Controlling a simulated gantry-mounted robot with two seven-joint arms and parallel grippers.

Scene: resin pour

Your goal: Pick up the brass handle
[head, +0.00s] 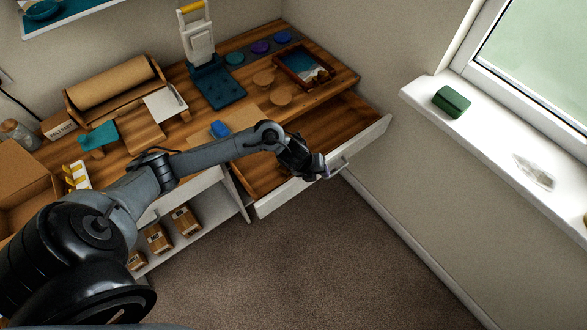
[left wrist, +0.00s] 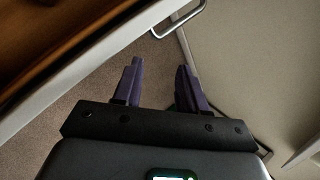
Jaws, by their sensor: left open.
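I cannot make out a brass handle for certain in either view. The open drawer (head: 345,143) under the wooden worktop has a grey metal pull (head: 338,166) on its white front. My left gripper (head: 318,171) is at the drawer front, beside this pull. In the left wrist view my left gripper (left wrist: 160,75) is open, with nothing between its fingers and carpet behind them. The pull (left wrist: 184,18) shows beyond the fingertips, apart from them. My left arm hides part of the drawer's inside. My right gripper is not in view.
The worktop holds a paper roll (head: 112,82), a white press (head: 199,40) with a yellow handle, a framed tray (head: 303,65) and a blue object (head: 220,129). Boxes stand on the shelf below. The window sill (head: 490,130) is at right. The carpet (head: 290,270) before the drawer is clear.

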